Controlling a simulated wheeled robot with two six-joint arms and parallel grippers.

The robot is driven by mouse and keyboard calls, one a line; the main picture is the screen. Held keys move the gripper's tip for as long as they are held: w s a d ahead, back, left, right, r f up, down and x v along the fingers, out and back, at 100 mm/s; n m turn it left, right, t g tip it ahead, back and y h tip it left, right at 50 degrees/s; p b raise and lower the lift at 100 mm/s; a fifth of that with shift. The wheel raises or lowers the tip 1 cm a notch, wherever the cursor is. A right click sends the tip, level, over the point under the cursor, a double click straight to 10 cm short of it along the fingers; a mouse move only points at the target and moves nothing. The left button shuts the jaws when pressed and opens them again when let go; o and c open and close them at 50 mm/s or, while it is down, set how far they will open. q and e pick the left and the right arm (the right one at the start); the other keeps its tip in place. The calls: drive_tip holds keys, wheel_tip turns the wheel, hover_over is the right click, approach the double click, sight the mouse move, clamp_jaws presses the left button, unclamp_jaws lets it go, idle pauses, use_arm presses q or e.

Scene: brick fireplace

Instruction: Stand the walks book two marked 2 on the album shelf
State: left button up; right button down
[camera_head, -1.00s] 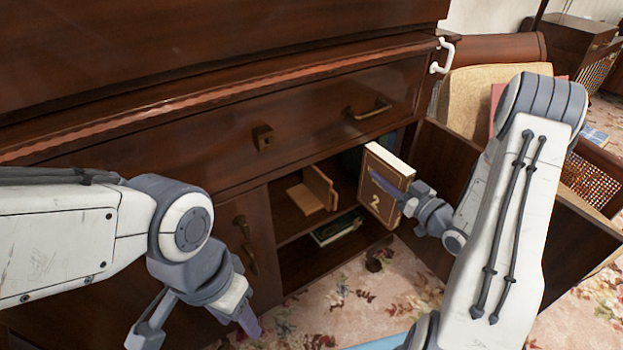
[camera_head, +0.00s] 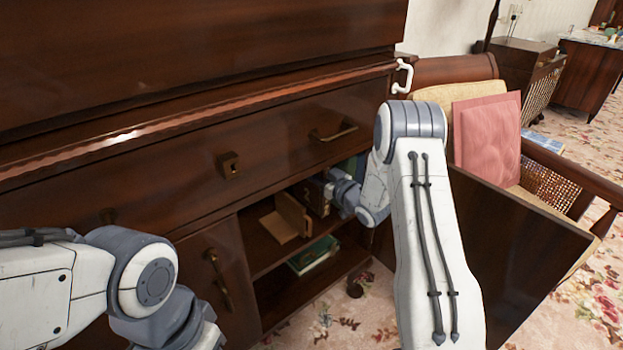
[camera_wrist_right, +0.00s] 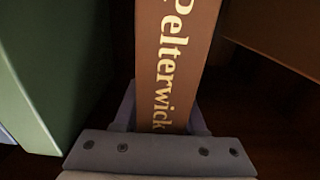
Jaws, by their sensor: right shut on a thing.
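My right gripper (camera_head: 322,186) is inside the open cabinet, shut on the brown walks book two (camera_head: 314,199). The book is upright, mostly hidden by the gripper; its 2 cannot be read now. In the right wrist view its brown spine (camera_wrist_right: 178,55) shows gold letters "Pelterwick" between the fingers (camera_wrist_right: 160,118). The upper cabinet shelf (camera_head: 262,262) is below it; I cannot tell whether the book touches it. A light wooden bookend (camera_head: 291,214) stands left of the book. A green book (camera_wrist_right: 50,75) stands close by at left in the wrist view. My left gripper is out of frame.
A green book lies flat (camera_head: 313,254) in the lower compartment. The open cabinet door (camera_head: 520,245) stands right of my right arm. A drawer front (camera_head: 270,140) overhangs the opening. A chair with a pink cushion (camera_head: 486,135) is beyond the door.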

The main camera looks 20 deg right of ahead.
drive_tip(key=shift+f+b, duration=0.35)
drive_tip(key=shift+f, duration=0.9)
drive_tip(key=shift+f, duration=0.1)
drive_tip(key=shift+c, duration=2.4)
unclamp_jaws()
drive_tip(key=shift+f, duration=0.15)
drive_tip(key=p+v, duration=0.1)
drive_tip(key=v, duration=1.1)
drive_tip(key=shift+p, duration=0.4)
